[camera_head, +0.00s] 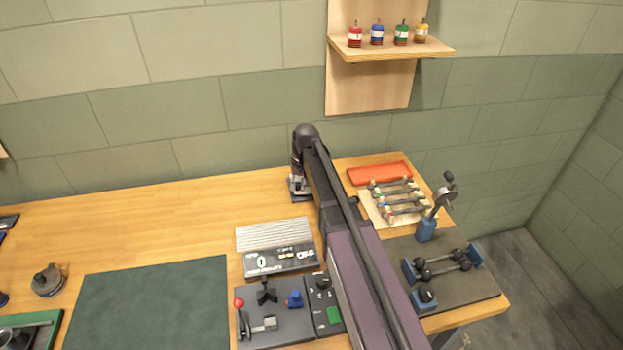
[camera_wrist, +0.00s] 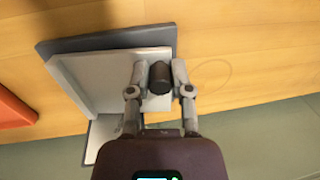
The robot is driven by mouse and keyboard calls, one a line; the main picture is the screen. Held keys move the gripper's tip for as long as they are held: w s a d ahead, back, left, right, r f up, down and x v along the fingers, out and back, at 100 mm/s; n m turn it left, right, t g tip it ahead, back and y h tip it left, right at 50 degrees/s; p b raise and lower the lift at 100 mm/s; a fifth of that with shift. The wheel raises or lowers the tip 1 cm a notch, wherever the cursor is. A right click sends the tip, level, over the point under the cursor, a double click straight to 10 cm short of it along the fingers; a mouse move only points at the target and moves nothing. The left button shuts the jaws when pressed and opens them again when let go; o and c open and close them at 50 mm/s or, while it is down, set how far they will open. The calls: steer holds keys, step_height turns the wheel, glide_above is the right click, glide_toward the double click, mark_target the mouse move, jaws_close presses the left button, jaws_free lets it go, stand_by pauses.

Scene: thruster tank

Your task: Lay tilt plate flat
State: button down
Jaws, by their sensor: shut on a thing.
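The tilt plate (camera_wrist: 100,82) is a light grey slab in the wrist view, lying over a dark grey base (camera_wrist: 105,40) on the wooden bench. A dark round knob (camera_wrist: 159,78) stands at the plate's right edge. My gripper (camera_wrist: 160,72) has one finger on each side of the knob and is shut on it. The plate looks out of line with its base, but its exact tilt cannot be told. In the head view my gripper (camera_head: 299,188) is low at the back of the bench; my arm hides most of the plate there.
A red-orange tray (camera_head: 380,173) and a rack of small rods (camera_head: 395,202) lie to the right of my arm. A lever on a blue base (camera_head: 427,228) stands near the right edge. A shelf with small bottles (camera_head: 390,54) hangs above. Bench left of my gripper (camera_head: 170,220) is clear.

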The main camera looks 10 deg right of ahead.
steer(key=shift+a+f+h+b, duration=0.25)
steer(key=shift+f+h+b, duration=0.5)
steer(key=shift+h, duration=0.15)
stand_by(1.7)
steer(key=c, duration=0.6)
jaws_free()
steer(key=shift+c, duration=0.2)
steer(key=shift+r, duration=0.1)
steer(key=shift+r+p, duration=3.4)
steer(key=shift+p, duration=0.2)
steer(key=s+d, duration=0.2)
steer(key=s, duration=0.9)
steer(key=s+d, duration=0.2)
steer(key=s, duration=0.9)
steer(key=shift+d, duration=0.2)
steer(key=shift+s, duration=0.1)
